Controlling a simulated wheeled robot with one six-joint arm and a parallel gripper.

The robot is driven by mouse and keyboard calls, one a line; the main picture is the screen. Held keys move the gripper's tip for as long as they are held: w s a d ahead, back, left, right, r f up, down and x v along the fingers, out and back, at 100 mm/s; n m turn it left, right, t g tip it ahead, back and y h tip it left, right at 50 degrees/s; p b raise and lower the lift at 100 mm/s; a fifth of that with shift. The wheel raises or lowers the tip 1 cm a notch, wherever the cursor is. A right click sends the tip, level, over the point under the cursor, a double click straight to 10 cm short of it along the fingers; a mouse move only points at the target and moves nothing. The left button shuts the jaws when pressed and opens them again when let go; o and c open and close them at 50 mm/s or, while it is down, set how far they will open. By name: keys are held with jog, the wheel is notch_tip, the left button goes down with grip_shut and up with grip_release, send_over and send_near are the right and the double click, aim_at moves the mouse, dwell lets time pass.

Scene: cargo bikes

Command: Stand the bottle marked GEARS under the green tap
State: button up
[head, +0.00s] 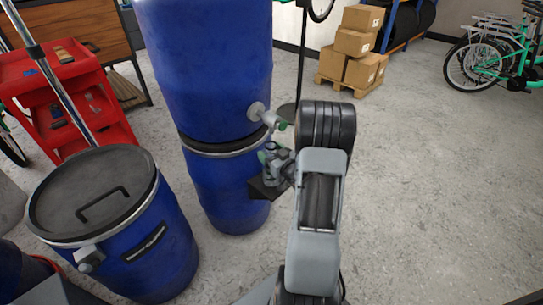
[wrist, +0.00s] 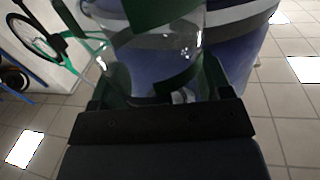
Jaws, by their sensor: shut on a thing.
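The green tap (head: 281,124) is grey with green on it and juts from the upper blue drum (head: 205,60). My gripper (head: 272,160) is just below and slightly left of it in the head view, beside the lower drum. It is shut on a clear bottle, which fills the top middle of the wrist view (wrist: 150,55). The bottle has green parts, and no marking on it can be read. In the head view the bottle is small and mostly hidden by the gripper. A dark ledge (head: 258,193) shows beneath the gripper; I cannot tell whether the bottle touches it.
A shorter blue drum (head: 165,262) with a dark lid and a grey tap (head: 90,262) stands at the left. A red cart (head: 60,100) is behind it. Cardboard boxes (head: 355,45) and a green bike (head: 495,60) stand at the back. The floor at right is clear.

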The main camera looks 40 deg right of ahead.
jog(key=shift+f, duration=0.25)
jog(key=shift+f, duration=0.15)
jog(key=o, duration=1.1)
jog(key=shift+o, duration=0.2)
